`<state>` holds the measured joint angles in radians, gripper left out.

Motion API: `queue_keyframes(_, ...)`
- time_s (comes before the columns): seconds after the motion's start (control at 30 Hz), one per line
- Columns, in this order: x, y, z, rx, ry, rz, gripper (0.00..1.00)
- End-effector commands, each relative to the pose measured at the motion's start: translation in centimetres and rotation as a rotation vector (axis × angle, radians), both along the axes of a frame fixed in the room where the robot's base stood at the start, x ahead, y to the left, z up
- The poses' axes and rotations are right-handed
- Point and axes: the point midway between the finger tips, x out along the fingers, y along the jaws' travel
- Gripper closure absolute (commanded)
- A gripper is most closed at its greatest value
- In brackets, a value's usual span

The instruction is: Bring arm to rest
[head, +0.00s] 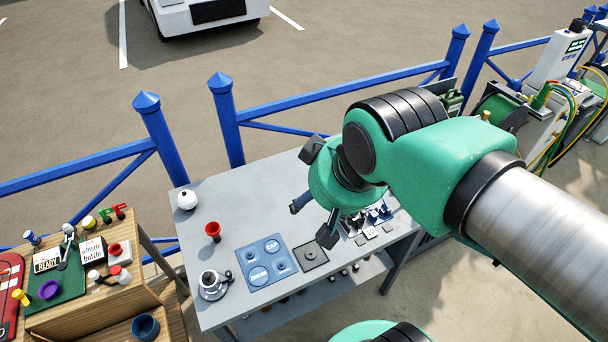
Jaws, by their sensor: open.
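My arm reaches in from the right in the head view, and its green and black wrist hangs over the right part of a grey table (215,312). My gripper (313,219) points down above the table with its two dark fingers spread apart. Nothing shows between the fingers. The gripper looks to be above the table top, near a dark square plate (311,255) and a row of small switches (377,213). The wrist hides part of the table's back right area.
A red funnel-like piece (213,230), a white ball (187,200), a metal winch-like piece (212,285) and a blue labelled panel (266,262) are on the table. A wooden bench (95,310) with small items stands left. A blue fence (330,92) runs behind.

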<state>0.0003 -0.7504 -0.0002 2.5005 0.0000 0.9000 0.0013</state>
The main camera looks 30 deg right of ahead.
Motion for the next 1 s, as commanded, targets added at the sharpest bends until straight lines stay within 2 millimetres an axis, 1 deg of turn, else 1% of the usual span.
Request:
queue_keyframes(0.17,0.0,0.0,-1.3,0.000,0.000,0.001,0.41)
queue_keyframes(0.4,0.0,0.0,-4.1,0.000,0.000,0.001,0.41)
queue_keyframes(0.5,0.0,0.0,-4.9,0.000,0.001,0.001,0.41)
queue_keyframes(0.6,0.0,0.0,-5.1,0.000,0.000,0.001,0.41)
queue_keyframes(1.0,0.0,0.0,-4.9,-0.001,0.000,0.002,0.41)
